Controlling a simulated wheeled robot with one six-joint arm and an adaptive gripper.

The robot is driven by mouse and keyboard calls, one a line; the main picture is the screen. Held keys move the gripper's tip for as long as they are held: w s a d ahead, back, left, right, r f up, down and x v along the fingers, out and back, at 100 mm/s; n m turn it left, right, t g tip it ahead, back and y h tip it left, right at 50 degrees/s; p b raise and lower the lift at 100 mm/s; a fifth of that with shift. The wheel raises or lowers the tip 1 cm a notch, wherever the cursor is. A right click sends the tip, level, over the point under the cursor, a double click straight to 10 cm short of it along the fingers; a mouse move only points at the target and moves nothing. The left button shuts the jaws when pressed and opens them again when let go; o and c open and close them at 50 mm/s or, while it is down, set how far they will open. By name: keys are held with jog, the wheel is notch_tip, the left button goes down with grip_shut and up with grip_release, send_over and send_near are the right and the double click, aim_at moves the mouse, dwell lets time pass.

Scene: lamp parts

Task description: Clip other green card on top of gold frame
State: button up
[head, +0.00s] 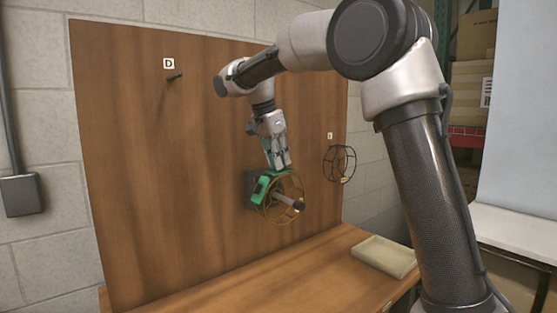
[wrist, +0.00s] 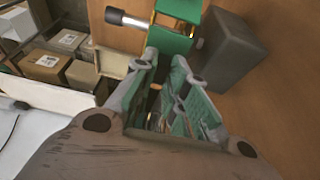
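The gold frame (head: 299,181) is a round wire cage around a pale rod with a dark end, in front of the wooden board in the head view. Green card surfaces (head: 262,182) show at its upper left. In the wrist view, a bright green piece (wrist: 180,9) and a darker green piece (wrist: 168,41) lie on either side of a thin gold strip. My gripper (head: 279,166) points down just above the frame. In the wrist view its fingers (wrist: 166,62) are apart, with a gap between them; the darker green piece is beyond their tips. Whether they touch it is unclear.
A dark grey block (wrist: 233,50) stands beside the green pieces. A dark wire frame (head: 340,163) hangs to the right on the board (head: 140,150). An empty peg (head: 174,77) is at upper left. A shallow beige tray (head: 385,257) sits on the table at right.

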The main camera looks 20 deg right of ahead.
jog(key=o, duration=0.4)
jog(key=shift+o, duration=0.2)
jog(key=shift+r, duration=0.1)
jog(key=v, duration=1.2)
jog(key=s+d+n, duration=0.2)
jog(key=s+d, duration=0.2)
jog(key=d, duration=0.2)
jog(key=s+d+f+n+t+y, duration=0.1)
jog(key=s+d+f+n, duration=0.1)
jog(key=s+d, duration=0.25)
jog(key=s+d+f+n+y, duration=0.1)
jog(key=s+d+f+n, duration=0.2)
jog(key=s, duration=0.3)
jog(key=s+d+f+n+t, duration=0.1)
jog(key=s+d+f+n, duration=0.1)
jog(key=s+f, duration=0.6)
jog(key=s+d+f+n+t+y, duration=0.1)
jog(key=s+d+f+n, duration=0.2)
jog(key=s+f, duration=0.5)
jog(key=shift+s+d+f+n+y, duration=0.2)
jog(key=shift+s+f+n+y, duration=0.1)
jog(key=shift+s+n, duration=0.55)
